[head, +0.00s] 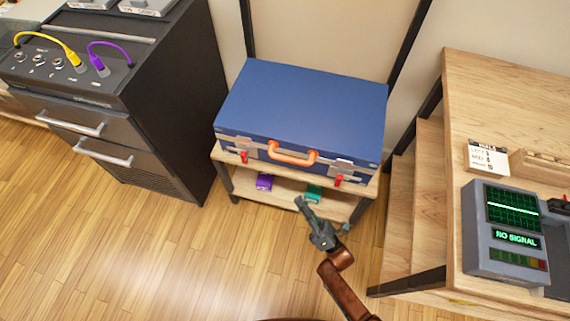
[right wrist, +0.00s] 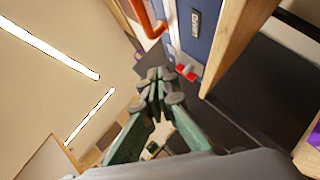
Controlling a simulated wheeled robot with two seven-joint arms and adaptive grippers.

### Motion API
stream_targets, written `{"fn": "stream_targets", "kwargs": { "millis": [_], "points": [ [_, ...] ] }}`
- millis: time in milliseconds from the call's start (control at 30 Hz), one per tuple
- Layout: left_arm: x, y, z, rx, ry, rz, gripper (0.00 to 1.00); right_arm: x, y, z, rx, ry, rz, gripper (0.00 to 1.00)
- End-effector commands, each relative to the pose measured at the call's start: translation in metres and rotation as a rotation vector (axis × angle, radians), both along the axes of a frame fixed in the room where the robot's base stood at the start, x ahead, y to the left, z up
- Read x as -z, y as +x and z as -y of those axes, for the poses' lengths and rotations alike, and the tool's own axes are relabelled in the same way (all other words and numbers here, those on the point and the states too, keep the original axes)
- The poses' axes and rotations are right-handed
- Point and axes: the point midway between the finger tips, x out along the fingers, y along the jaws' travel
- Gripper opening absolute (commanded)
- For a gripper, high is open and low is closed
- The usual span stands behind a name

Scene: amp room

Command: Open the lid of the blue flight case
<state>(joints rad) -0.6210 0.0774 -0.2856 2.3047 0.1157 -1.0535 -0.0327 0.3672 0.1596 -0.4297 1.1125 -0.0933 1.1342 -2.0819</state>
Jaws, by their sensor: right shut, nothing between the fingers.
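The blue flight case (head: 305,105) stands on a low wooden shelf unit, with its lid down. Its front has an orange handle (head: 291,154) and two metal latches with red tabs, a left one (head: 244,157) and a right one (head: 338,180). My right gripper (head: 301,203) is in front of the shelf unit, below and a little left of the right latch in the head view, apart from the case. In the right wrist view the fingers (right wrist: 157,75) are shut and empty, near a red tab (right wrist: 186,72) and the case front (right wrist: 200,25). My left gripper is not in view.
The shelf unit (head: 222,153) holds a purple item (head: 264,182) and a green item (head: 313,193) on its lower board. A black cabinet (head: 170,95) stands at left. A wooden desk (head: 490,90) with a NO SIGNAL device (head: 505,255) stands at right. The floor in front is clear.

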Motion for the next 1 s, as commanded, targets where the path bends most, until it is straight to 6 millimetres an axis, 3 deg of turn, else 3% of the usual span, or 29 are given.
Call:
{"fn": "stream_targets", "kwargs": {
  "millis": [267, 667, 1000],
  "points": [
    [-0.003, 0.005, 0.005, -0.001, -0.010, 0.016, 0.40, -0.021, 0.012, -0.014, 0.008, -0.005, 0.059, 0.00],
    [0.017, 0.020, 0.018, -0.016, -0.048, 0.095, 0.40, -0.066, 0.059, -0.058, 0.008, -0.004, 0.054, 0.00],
    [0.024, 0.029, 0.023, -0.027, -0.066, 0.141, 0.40, -0.096, 0.079, -0.052, 0.009, -0.008, 0.051, 0.00]
  ]
}}
